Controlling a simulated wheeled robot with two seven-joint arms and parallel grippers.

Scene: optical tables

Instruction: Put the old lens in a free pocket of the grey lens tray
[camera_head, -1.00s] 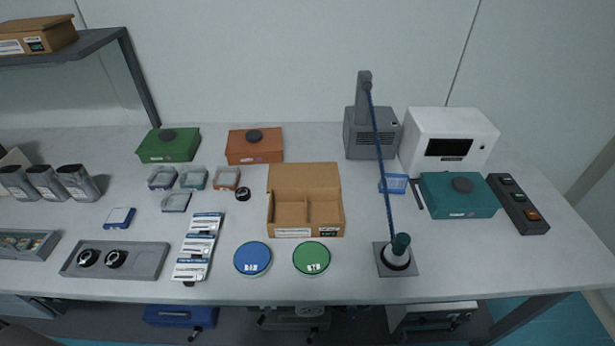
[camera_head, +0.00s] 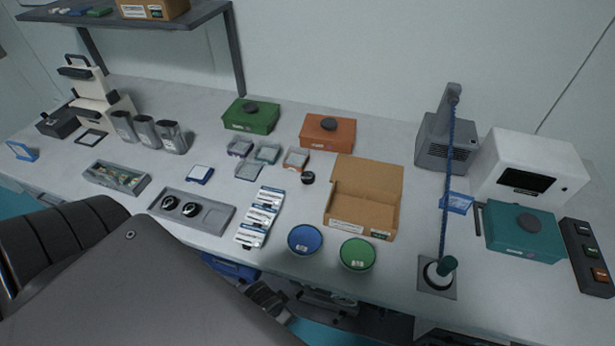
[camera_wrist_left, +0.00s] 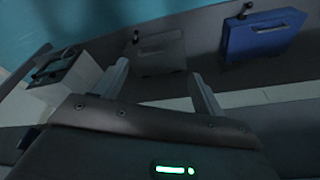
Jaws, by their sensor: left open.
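The grey lens tray (camera_head: 186,223) lies near the table's front edge, left of centre in the head view. Two black round lenses (camera_head: 179,207) sit in its left and middle pockets; the right pocket (camera_head: 214,217) looks empty. A single small black lens (camera_head: 308,178) stands loose on the table, just below the orange-edged small dish; no label on it can be read. My left gripper (camera_wrist_left: 162,90) shows in the left wrist view, fingers apart and empty, over the area below the table. In the head view my left arm fills the lower left and its fingers are hidden. My right gripper is not in view.
White-blue packets (camera_head: 260,217) lie between the tray and a blue round dish (camera_head: 305,239). A green round dish (camera_head: 357,254) and open cardboard box (camera_head: 362,210) stand further right. Small square dishes (camera_head: 267,154) sit left of the loose lens. A blue case (camera_wrist_left: 262,38) is below the table.

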